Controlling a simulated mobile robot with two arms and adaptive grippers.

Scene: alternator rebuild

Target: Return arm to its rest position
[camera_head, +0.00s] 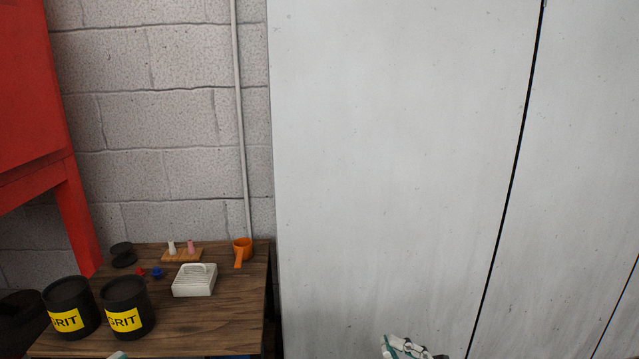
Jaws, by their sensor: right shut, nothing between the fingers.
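My right gripper (408,348) shows at the bottom edge, right of centre, in front of the pale grey cabinet. Only its white, green and black upper part is in view, and it is cut off by the frame. It is shut and holds nothing. A small white and teal piece at the bottom edge, in front of the wooden table (215,325), looks like part of my left arm. Its fingers cannot be made out.
Two black GRIT tubs (125,290) stand at the table's left front. A red frame (75,215) is left; a tall grey cabinet (400,160) fills the right.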

